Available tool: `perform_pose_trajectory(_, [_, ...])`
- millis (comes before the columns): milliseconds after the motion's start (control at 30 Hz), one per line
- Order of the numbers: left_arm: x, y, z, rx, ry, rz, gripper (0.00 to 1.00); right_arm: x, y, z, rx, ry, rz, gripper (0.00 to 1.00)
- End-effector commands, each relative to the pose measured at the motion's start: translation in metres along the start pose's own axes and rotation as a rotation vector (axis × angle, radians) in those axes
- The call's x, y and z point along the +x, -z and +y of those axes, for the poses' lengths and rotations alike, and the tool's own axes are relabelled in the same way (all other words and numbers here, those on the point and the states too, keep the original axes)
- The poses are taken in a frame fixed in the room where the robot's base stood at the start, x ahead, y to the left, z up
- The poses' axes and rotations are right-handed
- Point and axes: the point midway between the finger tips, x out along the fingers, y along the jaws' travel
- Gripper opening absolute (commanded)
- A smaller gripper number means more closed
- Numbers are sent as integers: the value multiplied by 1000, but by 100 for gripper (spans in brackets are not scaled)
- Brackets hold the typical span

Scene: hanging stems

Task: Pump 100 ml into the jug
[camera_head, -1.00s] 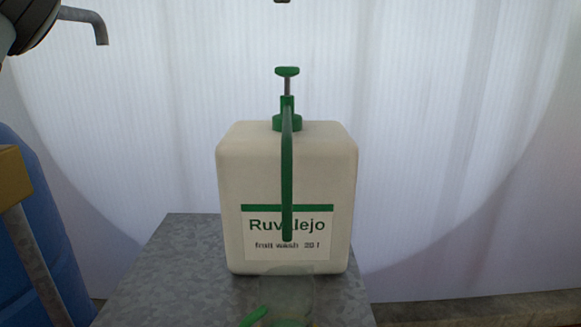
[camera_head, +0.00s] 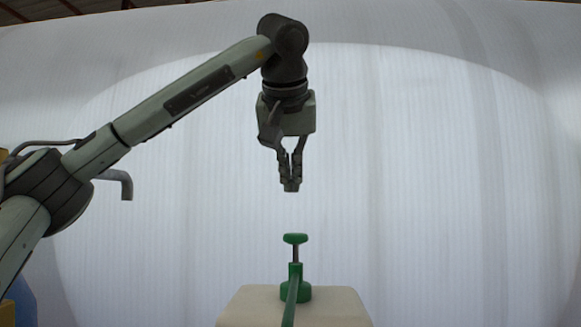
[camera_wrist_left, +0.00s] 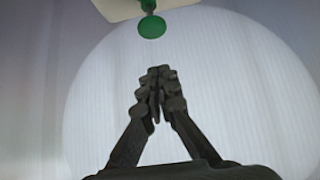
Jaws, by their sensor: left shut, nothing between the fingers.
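The green pump head (camera_head: 295,239) stands on a thin rod above a green collar on top of the cream canister (camera_head: 250,307). Its green spout (camera_head: 291,303) comes down toward me. My left gripper (camera_head: 291,187) is shut and empty, pointing down above the pump head with a clear gap between them. In the left wrist view the shut fingertips (camera_wrist_left: 158,72) show below the round green pump head (camera_wrist_left: 152,27), with a corner of the cream canister (camera_wrist_left: 115,8) behind it. The jug is outside the current views. My right gripper is not in view.
A bent grey pipe (camera_head: 125,184) shows at the left behind my arm. A blue barrel (camera_head: 22,300) is partly visible at the lower left. A pale translucent wall (camera_head: 430,180) fills the background. The space around the pump head looks free.

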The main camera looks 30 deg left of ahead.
Motion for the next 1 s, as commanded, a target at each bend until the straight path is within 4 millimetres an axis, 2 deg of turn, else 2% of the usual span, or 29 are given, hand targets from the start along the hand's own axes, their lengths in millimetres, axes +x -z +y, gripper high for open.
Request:
perform_pose_trajectory(33, [12,0,-1,0,3,-3,0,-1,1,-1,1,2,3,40])
perform_pose_trajectory(200, [47,0,0,0,2,-3,0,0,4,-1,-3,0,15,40])
perform_pose_trajectory(400, [67,-20,0,1,1,0,0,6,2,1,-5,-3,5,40])
perform_pose_trajectory(667, [76,-28,0,0,0,1,0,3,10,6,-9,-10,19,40])
perform_pose_trajectory(1000, [80,-32,0,0,0,0,0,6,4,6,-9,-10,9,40])
